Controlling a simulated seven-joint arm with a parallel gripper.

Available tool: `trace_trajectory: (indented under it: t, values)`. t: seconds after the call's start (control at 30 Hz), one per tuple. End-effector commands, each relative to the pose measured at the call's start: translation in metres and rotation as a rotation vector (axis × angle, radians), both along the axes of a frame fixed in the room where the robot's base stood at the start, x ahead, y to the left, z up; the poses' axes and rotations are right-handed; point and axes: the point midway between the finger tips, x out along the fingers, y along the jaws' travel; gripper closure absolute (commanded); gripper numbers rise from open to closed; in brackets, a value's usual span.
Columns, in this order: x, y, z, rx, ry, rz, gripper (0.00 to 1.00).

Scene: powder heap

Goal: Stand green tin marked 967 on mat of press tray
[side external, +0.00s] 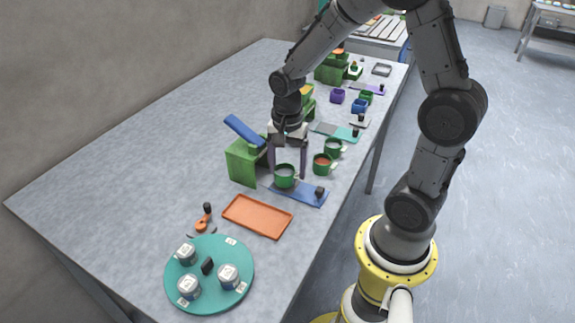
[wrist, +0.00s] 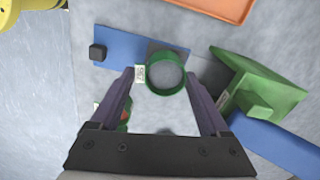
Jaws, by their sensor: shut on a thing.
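A green tin (side external: 285,176) with pale contents is between the fingers of my gripper (side external: 289,173). In the wrist view, the tin (wrist: 154,91) carries a white label (wrist: 139,74) whose small digits are hard to read; my gripper (wrist: 162,80) is shut on it. The blue press tray (wrist: 120,46) has a dark grey mat (wrist: 180,50) at one end and a black knob (wrist: 97,52) at the other. The tin overlaps the mat in the wrist view; I cannot tell whether it touches it. The tray (side external: 290,193) also shows in the side view.
A green press (side external: 243,160) with a blue lever (side external: 244,130) stands beside the tray. Two other green tins, one with orange contents (side external: 322,164) and one with pale contents (side external: 333,148), stand nearby. An orange tray (side external: 257,216) and a teal turntable (side external: 210,255) with white jars lie nearer the camera.

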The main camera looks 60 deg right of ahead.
Motion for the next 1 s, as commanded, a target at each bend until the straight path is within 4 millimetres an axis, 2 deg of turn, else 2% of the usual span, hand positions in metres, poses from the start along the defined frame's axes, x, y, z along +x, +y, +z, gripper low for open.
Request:
trace_trajectory:
  t: [0.63,0.67,0.7,0.77,1.0]
  values:
    - [0.0,0.0,-0.0101,0.0,0.001,0.0,0.78]
    - [0.0001,-0.0001,-0.0098,0.0,0.0,0.0,0.15]
    - [0.0001,-0.0001,-0.0098,0.0,0.0,0.0,0.08]
    - [0.0001,-0.0001,-0.0098,0.0,0.0,0.0,0.0]
    - [0.0,0.0,-0.0098,0.0,0.001,0.0,0.0]
